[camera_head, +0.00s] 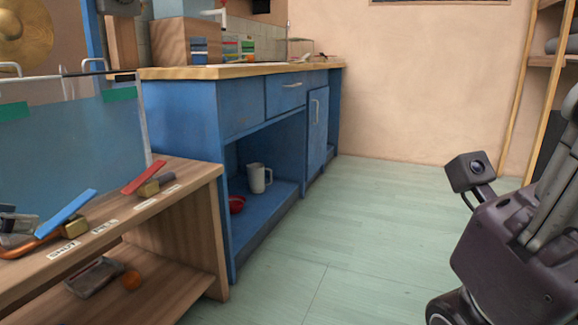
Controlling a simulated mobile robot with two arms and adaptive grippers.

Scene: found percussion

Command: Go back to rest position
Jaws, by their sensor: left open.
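My left gripper (558,180) shows at the right edge, dark and grey, with its small square wrist camera (468,172) sticking out beside it. Its finger links point up and are cut off by the frame edge. It is open, and I see nothing held in it. It is well clear of the counter, with floor between them. My right gripper is out of view.
A wooden shelf unit (214,200) with red-handled (143,177) and blue-handled (66,213) tools and labels stands left. A blue counter (181,115) runs back; its open bay holds a white pitcher (257,178) and red bowl (236,205). The green floor (365,235) is clear.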

